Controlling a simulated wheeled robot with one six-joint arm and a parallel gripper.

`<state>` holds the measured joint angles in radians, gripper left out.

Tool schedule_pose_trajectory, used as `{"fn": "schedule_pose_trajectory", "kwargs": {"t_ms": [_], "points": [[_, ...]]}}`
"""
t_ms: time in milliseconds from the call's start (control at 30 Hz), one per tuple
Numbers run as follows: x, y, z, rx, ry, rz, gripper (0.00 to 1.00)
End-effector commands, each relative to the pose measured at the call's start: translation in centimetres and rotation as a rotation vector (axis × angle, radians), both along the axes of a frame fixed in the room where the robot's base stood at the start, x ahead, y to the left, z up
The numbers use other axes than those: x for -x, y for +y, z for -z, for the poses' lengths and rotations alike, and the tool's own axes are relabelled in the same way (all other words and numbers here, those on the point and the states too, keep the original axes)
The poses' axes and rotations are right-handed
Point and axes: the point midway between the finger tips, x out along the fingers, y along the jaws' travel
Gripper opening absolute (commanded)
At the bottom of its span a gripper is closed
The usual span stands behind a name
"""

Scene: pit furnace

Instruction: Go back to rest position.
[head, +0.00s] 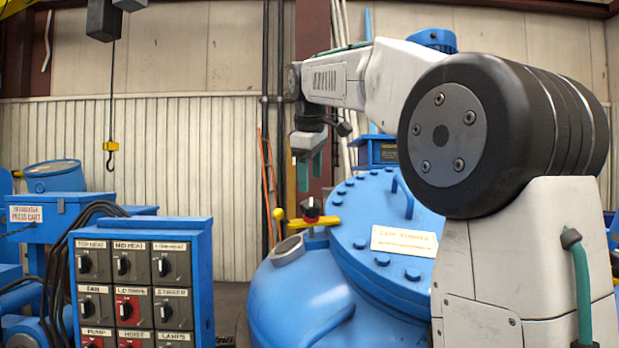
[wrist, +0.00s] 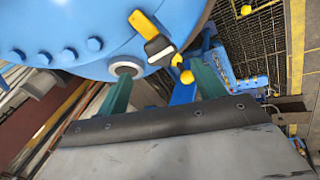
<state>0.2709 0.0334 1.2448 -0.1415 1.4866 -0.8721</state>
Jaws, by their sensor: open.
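My gripper (head: 309,172) hangs from my arm, pointing down above the left edge of the blue furnace (head: 290,300). Its green fingers are apart with nothing between them. In the wrist view my gripper (wrist: 162,82) shows its two green fingers spread. The handle also shows in the wrist view (wrist: 152,38) beyond the fingers. A round grey-rimmed port (head: 287,250) sits beside the handle.
A control panel (head: 140,290) with several labelled switches stands at front left. A blue press cart (head: 60,212) is behind it. A hoist hook (head: 111,146) hangs at upper left. The bolted furnace lid (head: 350,215) has a handle and label. Open air lies left of my gripper.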

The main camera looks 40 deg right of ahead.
Motion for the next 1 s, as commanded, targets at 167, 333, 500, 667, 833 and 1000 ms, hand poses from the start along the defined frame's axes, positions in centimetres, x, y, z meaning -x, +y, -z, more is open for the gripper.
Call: {"fn": "schedule_pose_trajectory", "kwargs": {"t_ms": [167,333,500,667,833,1000], "points": [[0.0,0.0,0.0,0.0,0.0,0.0,0.69],[0.3,0.3,0.2,-0.004,0.0,0.004,0.69],[3.2,2.8,2.3,-0.05,0.004,0.049,0.69],[8.3,6.7,6.7,-0.126,0.017,0.136,0.69],[14.3,10.4,12.5,-0.204,0.038,0.24,0.69],[20.8,13.4,19.2,-0.271,0.067,0.35,0.69]]}}
